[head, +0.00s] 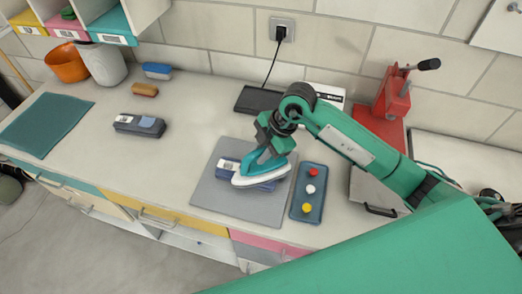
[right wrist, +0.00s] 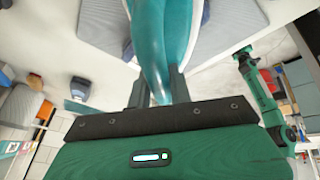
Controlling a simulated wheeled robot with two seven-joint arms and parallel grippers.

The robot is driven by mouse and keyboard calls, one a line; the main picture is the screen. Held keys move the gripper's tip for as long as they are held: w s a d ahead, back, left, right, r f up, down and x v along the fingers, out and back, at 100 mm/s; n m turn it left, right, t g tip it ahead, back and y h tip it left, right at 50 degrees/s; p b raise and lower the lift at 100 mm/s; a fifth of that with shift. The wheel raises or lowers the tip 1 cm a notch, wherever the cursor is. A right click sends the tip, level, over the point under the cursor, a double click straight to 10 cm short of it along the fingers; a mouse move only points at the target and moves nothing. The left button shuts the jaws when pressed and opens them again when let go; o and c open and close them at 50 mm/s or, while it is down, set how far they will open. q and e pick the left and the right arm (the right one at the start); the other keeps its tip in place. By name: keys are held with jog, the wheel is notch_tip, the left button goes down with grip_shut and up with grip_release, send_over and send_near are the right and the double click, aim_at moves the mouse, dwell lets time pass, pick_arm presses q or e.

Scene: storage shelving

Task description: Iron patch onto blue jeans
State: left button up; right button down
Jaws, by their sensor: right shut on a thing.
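My right gripper (head: 268,150) is shut on a teal and white iron (head: 262,177), and the iron fills the jaws in the right wrist view (right wrist: 162,45). The iron is over a folded blue item (head: 228,165), apparently the blue jeans, on a grey mat (head: 215,192). The iron hides most of the jeans; I cannot tell whether it touches them. No patch can be made out under the iron. A green arm, likely my left, shows at the right of the right wrist view; its gripper end (right wrist: 243,51) is too small to read.
A blue tray (head: 300,208) with red, white and yellow knobs lies right of the mat. A red press (head: 393,95) stands further right. A dark folded item (head: 138,125), two brushes (head: 157,71) and a teal mat (head: 45,125) lie left. The counter between is clear.

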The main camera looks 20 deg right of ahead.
notch_tip(320, 180, up, 9)
jog(key=p, duration=0.7)
jog(key=shift+r+p, duration=0.1)
jog(key=shift+p, duration=0.2)
dwell(0.3)
